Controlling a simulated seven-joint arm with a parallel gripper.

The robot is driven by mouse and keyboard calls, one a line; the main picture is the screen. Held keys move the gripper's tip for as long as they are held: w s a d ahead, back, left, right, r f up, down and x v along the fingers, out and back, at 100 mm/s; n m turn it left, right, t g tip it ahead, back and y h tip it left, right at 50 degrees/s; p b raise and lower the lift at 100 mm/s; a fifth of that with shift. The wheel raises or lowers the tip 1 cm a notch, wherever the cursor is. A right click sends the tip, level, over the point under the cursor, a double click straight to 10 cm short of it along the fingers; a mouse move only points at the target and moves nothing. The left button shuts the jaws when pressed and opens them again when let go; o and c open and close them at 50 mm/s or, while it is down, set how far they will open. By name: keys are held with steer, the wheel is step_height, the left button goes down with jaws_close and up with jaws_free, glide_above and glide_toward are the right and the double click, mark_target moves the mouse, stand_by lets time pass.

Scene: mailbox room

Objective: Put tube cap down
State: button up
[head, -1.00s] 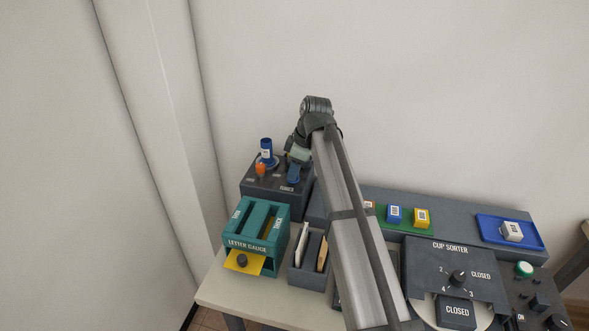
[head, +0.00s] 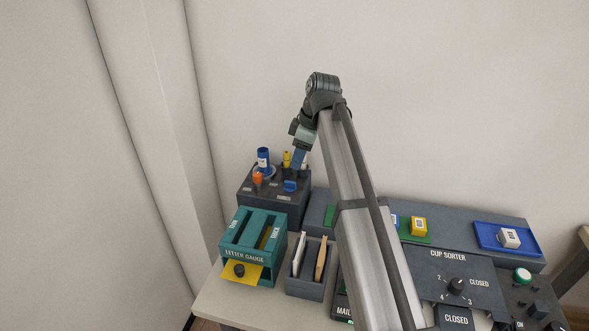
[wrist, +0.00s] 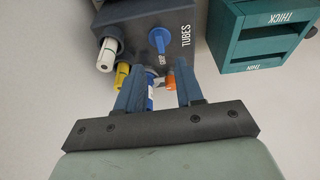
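The blue tube cap (head: 290,186) sits on top of the dark tubes box (head: 262,207), near its front right. In the wrist view, a blue round piece with a stem, which looks like the cap (wrist: 158,40), is by the "GRIP" label, beyond the fingertips and apart from them. My gripper (head: 299,158) is above the box. In the wrist view my gripper (wrist: 160,67) has its two blue fingers spread, with nothing held between them.
A labelled blue tube (head: 263,157), an orange piece (head: 258,178) and a yellow tube (head: 286,158) stand on the box. A white tube (wrist: 107,54) shows in the wrist view. The teal letter gauge (head: 252,243) and a letter holder (head: 307,285) stand in front.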

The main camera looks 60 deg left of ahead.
steer(key=shift+v, duration=1.85)
steer(key=shift+w, duration=0.1)
